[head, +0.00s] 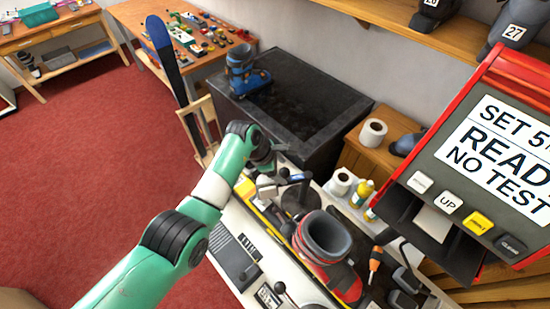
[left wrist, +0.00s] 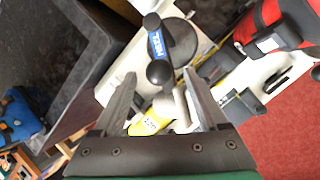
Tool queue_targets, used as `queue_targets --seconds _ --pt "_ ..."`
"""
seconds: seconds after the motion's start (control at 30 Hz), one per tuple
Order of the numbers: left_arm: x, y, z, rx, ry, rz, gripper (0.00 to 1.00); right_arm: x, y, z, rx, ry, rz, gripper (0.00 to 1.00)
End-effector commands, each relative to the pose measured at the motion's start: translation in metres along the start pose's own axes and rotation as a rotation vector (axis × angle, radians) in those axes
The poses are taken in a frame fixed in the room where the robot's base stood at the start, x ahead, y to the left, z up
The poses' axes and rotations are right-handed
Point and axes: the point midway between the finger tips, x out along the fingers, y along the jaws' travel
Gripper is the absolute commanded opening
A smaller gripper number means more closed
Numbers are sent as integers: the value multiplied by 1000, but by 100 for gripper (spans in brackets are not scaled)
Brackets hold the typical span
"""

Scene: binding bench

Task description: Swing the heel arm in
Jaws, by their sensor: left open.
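The heel arm (left wrist: 156,43), a short lever with a blue HEEL label and a black knob at each end, shows in the left wrist view. It lies over a round dark disc (left wrist: 182,42), which in the head view (head: 300,200) is behind the boot. My left gripper (left wrist: 159,74) is open, with the lever's near knob in line between its fingertips; I cannot tell whether they touch. In the head view my left gripper (head: 284,181) is at the bench's far end, and the lever is hard to make out there. My right gripper is not in view.
A red and grey ski boot (head: 325,238) stands on the bench close to the disc. A display panel with buttons (head: 490,150) fills the right. An orange screwdriver (head: 375,260), paper roll (head: 341,181) and yellow bottle (head: 362,191) stand nearby. A black-topped box (head: 300,100) is behind.

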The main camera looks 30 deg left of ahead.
Motion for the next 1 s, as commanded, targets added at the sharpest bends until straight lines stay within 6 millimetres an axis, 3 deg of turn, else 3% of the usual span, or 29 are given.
queue_targets --seconds 0.3,0.63,0.77,0.87,0.93,1.0 --pt "-42 0 0 0 1 5 76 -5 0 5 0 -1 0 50" --pt "-48 0 0 0 3 3 76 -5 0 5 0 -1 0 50" --pt "-48 0 0 -25 1 6 76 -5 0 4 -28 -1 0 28" --pt "-50 17 13 -95 -58 77 76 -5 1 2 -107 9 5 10" --pt "-55 32 37 -153 -172 135 76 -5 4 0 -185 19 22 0" --pt "-74 51 72 -221 -344 202 76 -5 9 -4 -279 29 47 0"
